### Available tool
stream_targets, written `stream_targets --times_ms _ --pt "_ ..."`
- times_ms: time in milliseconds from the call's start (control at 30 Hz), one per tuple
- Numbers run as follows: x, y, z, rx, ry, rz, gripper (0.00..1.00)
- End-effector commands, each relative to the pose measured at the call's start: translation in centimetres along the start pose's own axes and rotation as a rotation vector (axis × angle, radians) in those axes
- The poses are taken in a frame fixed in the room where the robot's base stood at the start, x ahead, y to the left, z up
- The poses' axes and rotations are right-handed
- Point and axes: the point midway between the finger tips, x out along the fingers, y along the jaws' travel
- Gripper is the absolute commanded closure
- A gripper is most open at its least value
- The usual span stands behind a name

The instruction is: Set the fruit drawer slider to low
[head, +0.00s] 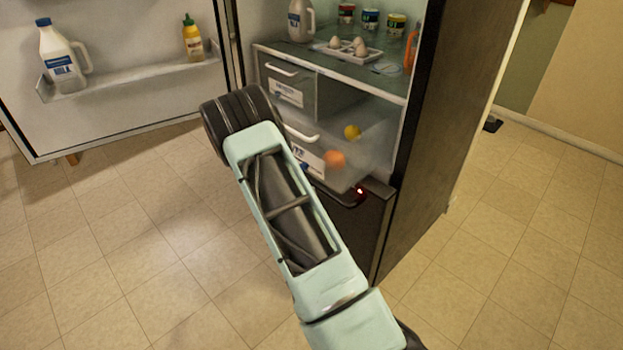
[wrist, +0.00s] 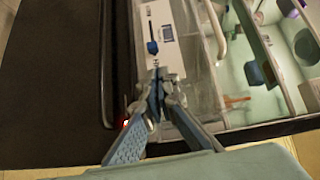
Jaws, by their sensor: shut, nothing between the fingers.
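The fruit drawer (head: 352,160) is the lower, clear drawer in the open fridge, with a pale front panel. In the wrist view its white panel (wrist: 160,25) carries a dark slot with a blue slider knob (wrist: 152,47) at the slot's lower picture end. Its end marks are too small to read. My gripper (wrist: 160,76) is shut and empty, with its tips just below the knob in the picture. I cannot tell whether they touch the panel. In the head view my arm hides the gripper and the slider.
An orange (head: 334,158) and a lemon (head: 352,132) show through the drawer. Another drawer (head: 288,85) is above it, under a shelf with an egg tray (head: 347,52). The open fridge door (head: 120,110) stands at left. Floor is clear on both sides.

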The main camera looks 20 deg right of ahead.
Motion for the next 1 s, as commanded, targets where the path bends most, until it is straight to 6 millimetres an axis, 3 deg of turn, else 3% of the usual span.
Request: stream_targets --times_ms 133,367,767,1000 --pt "-2.1 1.4 -1.4 0.027 0.024 -0.011 1.0" --pt "-3.1 1.6 -2.0 0.042 0.034 -0.023 1.0" --pt "-2.8 1.7 -1.9 0.042 0.032 -0.025 1.0" --pt "-0.7 1.9 -2.0 0.042 0.031 -0.028 1.0"
